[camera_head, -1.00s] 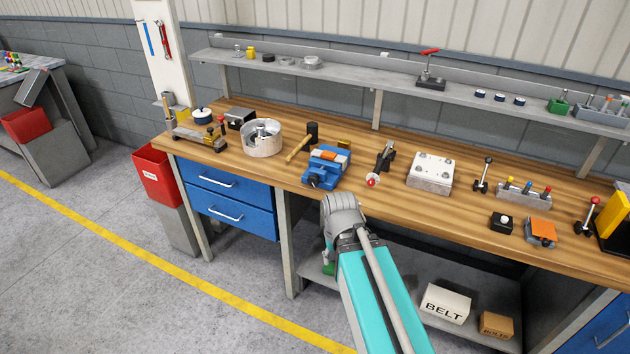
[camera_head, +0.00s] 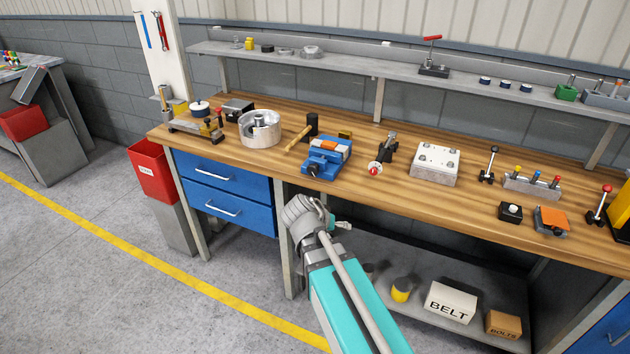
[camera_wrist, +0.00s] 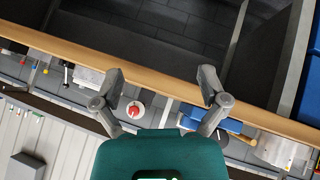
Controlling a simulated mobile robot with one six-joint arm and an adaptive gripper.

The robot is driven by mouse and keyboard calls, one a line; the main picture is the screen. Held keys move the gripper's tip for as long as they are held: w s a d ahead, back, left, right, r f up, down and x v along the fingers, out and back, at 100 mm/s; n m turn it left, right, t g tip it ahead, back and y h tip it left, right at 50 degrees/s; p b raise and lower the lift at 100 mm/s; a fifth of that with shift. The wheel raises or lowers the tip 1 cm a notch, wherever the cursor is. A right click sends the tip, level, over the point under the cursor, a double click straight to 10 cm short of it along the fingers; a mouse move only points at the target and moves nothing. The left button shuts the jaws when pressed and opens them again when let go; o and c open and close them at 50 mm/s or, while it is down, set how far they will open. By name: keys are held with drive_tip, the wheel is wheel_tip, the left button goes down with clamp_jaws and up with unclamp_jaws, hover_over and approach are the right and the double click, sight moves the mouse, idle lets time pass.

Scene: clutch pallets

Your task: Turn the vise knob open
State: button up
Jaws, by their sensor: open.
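My gripper (camera_head: 338,224) is below and in front of the bench edge, mostly hidden behind my wrist. In the wrist view, my gripper (camera_wrist: 162,78) is open and empty, its two fingers spread apart. The bench scene is upside down there, and the blue vise (camera_wrist: 190,118) is partly hidden behind the right finger. My gripper touches nothing visible.
A clamp with a red knob (camera_head: 375,169) stands right of the vise; a hammer (camera_head: 300,138) lies left of it. The wooden bench edge (camera_head: 400,194) lies between my gripper and the vise. A lower shelf holds a BELT box (camera_head: 450,302). Open floor (camera_head: 110,290) is at left.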

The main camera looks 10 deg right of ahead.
drive_tip(key=w+a+r+m+t+h+b, duration=0.2)
drive_tip(key=w+a+t+h+b, duration=0.15)
drive_tip(key=w+t, duration=0.2)
drive_tip(key=t+b, duration=0.4)
drive_tip(key=t, duration=0.1)
approach(312, 173)
drive_tip(key=v, duration=0.3)
drive_tip(key=shift+a+r+g, duration=0.15)
drive_tip(key=shift+r+g, duration=0.1)
drive_tip(key=shift+r, duration=0.2)
drive_tip(key=x, duration=1.3)
drive_tip(key=shift+w+d, duration=0.25)
drive_tip(key=shift+w, duration=0.05)
drive_tip(key=c, duration=1.1)
drive_tip(key=shift+d, duration=0.15)
drive_tip(key=shift+c, duration=0.2)
drive_tip(key=shift+f, duration=0.1)
